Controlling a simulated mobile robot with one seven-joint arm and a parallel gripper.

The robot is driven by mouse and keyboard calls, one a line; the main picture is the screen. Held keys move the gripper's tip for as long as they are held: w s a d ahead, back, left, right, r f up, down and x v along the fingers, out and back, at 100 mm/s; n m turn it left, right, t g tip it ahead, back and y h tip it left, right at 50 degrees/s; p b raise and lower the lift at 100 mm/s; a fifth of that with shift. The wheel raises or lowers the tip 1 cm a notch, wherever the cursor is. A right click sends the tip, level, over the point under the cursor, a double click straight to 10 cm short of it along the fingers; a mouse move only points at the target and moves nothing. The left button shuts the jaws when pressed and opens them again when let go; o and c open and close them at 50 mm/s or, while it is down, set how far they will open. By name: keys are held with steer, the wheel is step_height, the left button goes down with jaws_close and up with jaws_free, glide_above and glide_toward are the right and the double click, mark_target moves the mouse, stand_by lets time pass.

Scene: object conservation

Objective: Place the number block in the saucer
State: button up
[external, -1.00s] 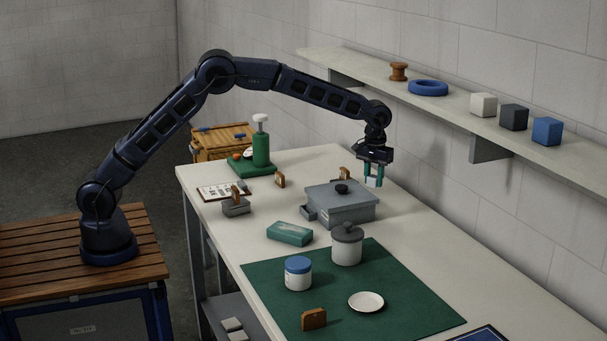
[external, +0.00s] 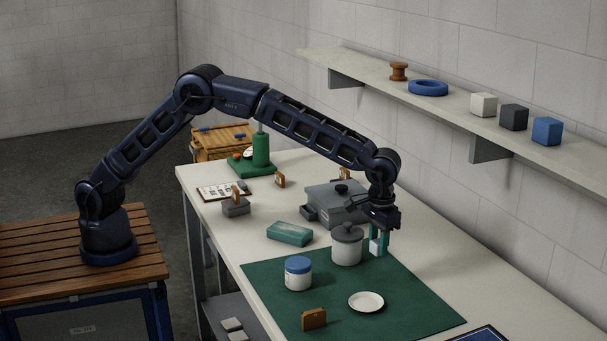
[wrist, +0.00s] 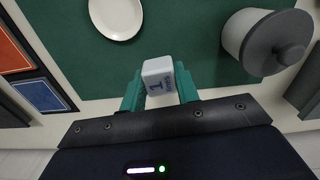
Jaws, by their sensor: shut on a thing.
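The number block is a small white cube with a blue 1 on it (wrist: 158,77). My gripper (external: 378,246) is shut on the block, with its teal fingers on either side, as the wrist view (wrist: 160,92) shows. The block (external: 375,247) is held near the back edge of the green mat, just right of the grey-lidded pot. The white saucer (external: 366,301) lies empty on the green mat (external: 415,303), in front of the gripper and apart from it. In the wrist view the saucer (wrist: 117,15) is at the top, partly cut off.
The grey-lidded pot (external: 346,248) stands close beside the gripper. A blue-lidded jar (external: 298,274) and a brown block (external: 313,319) are left of the saucer. A grey lidded box (external: 325,205) is behind. The mat right of the saucer is clear.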

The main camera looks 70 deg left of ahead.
steer(key=m, duration=0.1)
glide_toward(366, 304)
steer(key=shift+f, duration=2.7)
steer(key=o, duration=1)
steer(key=shift+r, duration=3.5)
